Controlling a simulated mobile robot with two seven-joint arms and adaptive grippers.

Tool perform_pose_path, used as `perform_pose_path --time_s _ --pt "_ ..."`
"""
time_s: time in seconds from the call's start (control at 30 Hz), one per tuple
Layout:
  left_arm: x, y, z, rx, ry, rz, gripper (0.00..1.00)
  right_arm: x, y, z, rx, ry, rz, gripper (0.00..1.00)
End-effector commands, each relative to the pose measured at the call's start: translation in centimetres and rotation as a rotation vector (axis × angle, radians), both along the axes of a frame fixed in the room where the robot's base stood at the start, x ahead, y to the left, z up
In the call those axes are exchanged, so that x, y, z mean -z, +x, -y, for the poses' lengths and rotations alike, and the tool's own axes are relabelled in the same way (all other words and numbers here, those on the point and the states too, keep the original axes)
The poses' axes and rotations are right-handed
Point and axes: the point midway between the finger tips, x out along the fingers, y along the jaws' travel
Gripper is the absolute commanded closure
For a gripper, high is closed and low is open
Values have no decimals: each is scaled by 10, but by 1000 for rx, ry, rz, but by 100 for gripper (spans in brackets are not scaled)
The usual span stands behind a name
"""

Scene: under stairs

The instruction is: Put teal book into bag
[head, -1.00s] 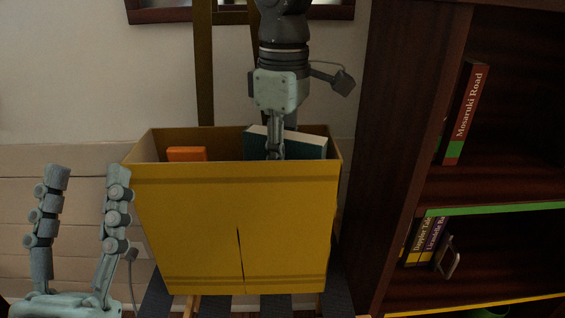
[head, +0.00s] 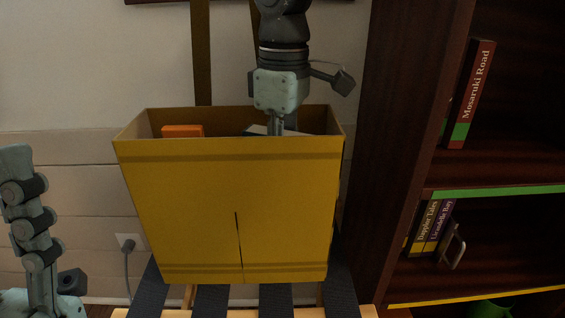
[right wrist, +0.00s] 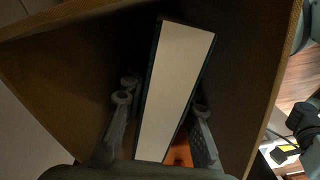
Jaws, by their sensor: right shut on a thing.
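The yellow bag (head: 225,210) stands upright and open at the top. The teal book (head: 258,130) is mostly inside it, with only its pale top edge showing above the front rim. In the right wrist view the book (right wrist: 175,85) shows its pale page edge and dark cover sides. My right gripper (head: 277,129) reaches straight down into the bag, its fingers on either side of the book and shut on it. The bag's front wall hides the fingertips. My left gripper (head: 30,220) is partly in view at the left edge; only one finger shows.
An orange item (head: 183,131) is in the bag's left part. The bag stands on a slatted seat (head: 210,300). A dark bookshelf (head: 400,130) with several books rises close on the right.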

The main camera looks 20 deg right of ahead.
Motion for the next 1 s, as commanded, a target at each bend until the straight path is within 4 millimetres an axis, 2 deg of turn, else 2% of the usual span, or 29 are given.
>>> perform_pose_path --time_s 0.27,0.3,0.5,0.83,1.0 --pt "0 -1 0 0 -2 5 49 -1 0 0 0 0 1 100" --pt "0 -1 0 0 -2 5 49 -1 0 0 0 0 1 71" --pt "0 -1 0 0 -1 4 49 0 0 0 0 1 1 49" --pt "0 0 0 0 -1 3 49 -3 0 0 0 1 1 49" --pt "0 0 0 0 -1 3 49 -28 1 0 1 2 6 49"
